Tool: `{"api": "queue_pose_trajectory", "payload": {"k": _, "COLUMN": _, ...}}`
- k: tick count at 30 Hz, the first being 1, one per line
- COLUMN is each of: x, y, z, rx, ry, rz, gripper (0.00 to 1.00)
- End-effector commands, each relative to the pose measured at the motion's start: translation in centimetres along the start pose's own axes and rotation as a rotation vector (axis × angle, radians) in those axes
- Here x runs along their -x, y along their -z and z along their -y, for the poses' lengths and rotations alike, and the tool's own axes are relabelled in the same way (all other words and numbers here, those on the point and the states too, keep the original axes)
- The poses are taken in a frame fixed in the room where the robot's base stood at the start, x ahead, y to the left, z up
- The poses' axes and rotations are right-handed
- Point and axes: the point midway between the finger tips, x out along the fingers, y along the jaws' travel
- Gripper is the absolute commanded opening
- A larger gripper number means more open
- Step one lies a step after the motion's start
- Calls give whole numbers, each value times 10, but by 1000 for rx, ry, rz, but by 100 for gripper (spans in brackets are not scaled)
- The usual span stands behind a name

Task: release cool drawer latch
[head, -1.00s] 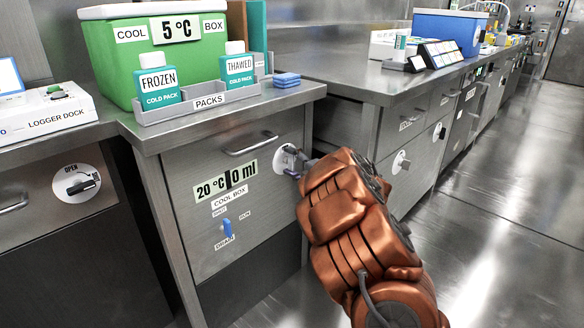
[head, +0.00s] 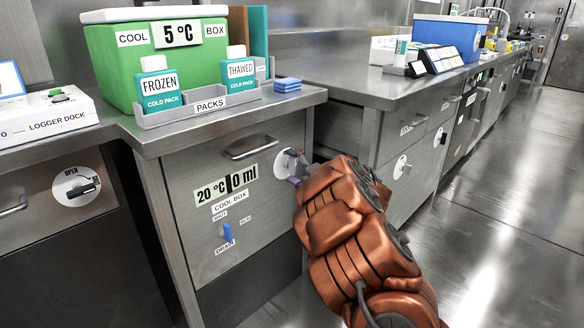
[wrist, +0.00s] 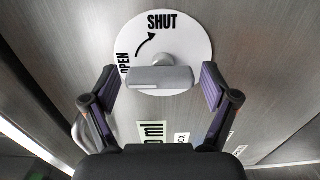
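The cool drawer (head: 235,225) is under the green cool box, with its front flush with the cabinet. Its latch is a white disc (head: 284,166) with a grey lever at the drawer's upper right. In the wrist view the latch lever (wrist: 160,80) is a grey bar lying crosswise on the disc (wrist: 190,45), which reads SHUT at the top and OPEN at the left. My gripper (wrist: 158,88) is open, one finger on each side of the lever, with gaps at both ends. In the head view my arm partly hides the latch.
A bar handle (head: 250,148) is left of the latch, and a blue drain lever (head: 227,232) is lower on the front. The counter holds the green cool box (head: 105,60) and cold packs in a tray (head: 205,103). Open floor (head: 500,220) lies to the right.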

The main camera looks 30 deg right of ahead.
Motion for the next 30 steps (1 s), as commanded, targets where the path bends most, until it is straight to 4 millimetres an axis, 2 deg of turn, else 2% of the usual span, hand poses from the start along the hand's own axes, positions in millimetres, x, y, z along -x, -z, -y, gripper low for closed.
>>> {"api": "queue_pose_trajectory", "payload": {"k": 9, "x": 1, "y": -1, "z": 0, "rx": -1, "ry": 0, "rz": 2, "gripper": 90}}
{"api": "queue_pose_trajectory", "payload": {"k": 14, "x": 12, "y": -2, "z": 2, "rx": -1, "ry": 4, "rz": 6, "gripper": 90}}
{"api": "queue_pose_trajectory", "payload": {"k": 24, "x": 74, "y": -2, "z": 1, "rx": 0, "ry": 4, "rz": 8, "gripper": 90}}
{"api": "queue_pose_trajectory", "payload": {"k": 30, "x": 104, "y": -2, "z": 1, "rx": -1, "ry": 3, "rz": 5, "gripper": 90}}
